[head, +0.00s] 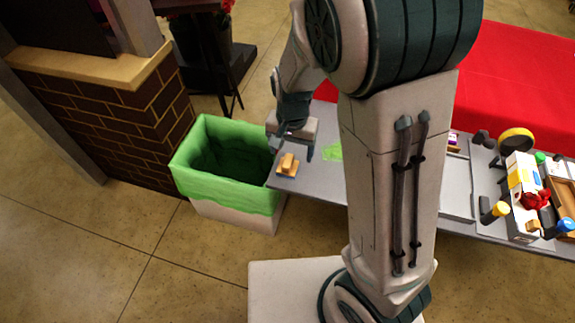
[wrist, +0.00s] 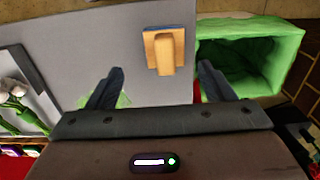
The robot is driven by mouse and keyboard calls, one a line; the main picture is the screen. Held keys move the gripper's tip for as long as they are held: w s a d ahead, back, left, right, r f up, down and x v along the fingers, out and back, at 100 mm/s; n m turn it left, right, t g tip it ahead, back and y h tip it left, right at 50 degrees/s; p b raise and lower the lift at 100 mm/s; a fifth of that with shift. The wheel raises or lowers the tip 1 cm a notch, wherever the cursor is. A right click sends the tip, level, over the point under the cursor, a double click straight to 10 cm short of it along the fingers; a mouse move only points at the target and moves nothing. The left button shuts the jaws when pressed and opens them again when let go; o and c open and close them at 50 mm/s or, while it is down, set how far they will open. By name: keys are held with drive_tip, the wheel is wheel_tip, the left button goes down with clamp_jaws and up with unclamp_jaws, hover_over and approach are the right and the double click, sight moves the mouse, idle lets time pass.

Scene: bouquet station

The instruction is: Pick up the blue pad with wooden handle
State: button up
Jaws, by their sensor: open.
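The pad with its wooden handle (head: 287,164) lies at the left end of the grey table (head: 310,183) in the head view. In the wrist view the pad (wrist: 164,50) shows a tan wooden block and handle with a thin blue edge along its far side. My gripper (head: 292,152) is open and empty beside the pad, toward the table's back. In the wrist view my gripper (wrist: 161,85) has its two fingers spread wide, with the pad ahead of them and roughly centred between them. The fingers appear apart from the pad.
A bin with a green liner (head: 225,195) stands against the table's left end. It also shows in the wrist view (wrist: 285,35). A brick wall (head: 130,130) is farther left. Several bottles and boxes (head: 525,185) crowd the table's right part. A red cloth (head: 510,85) lies behind.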

sight(288, 160)
drive_tip(key=shift+s+a+f, duration=0.1)
drive_tip(key=shift+a+f, duration=0.05)
drive_tip(key=shift+f, duration=0.75)
drive_tip(key=shift+a+f, duration=0.2)
drive_tip(key=shift+f, duration=0.7)
drive_tip(key=shift+s+a+f, duration=0.1)
drive_tip(key=shift+a+f, duration=0.05)
drive_tip(key=shift+f, duration=0.75)
drive_tip(key=c, duration=1)
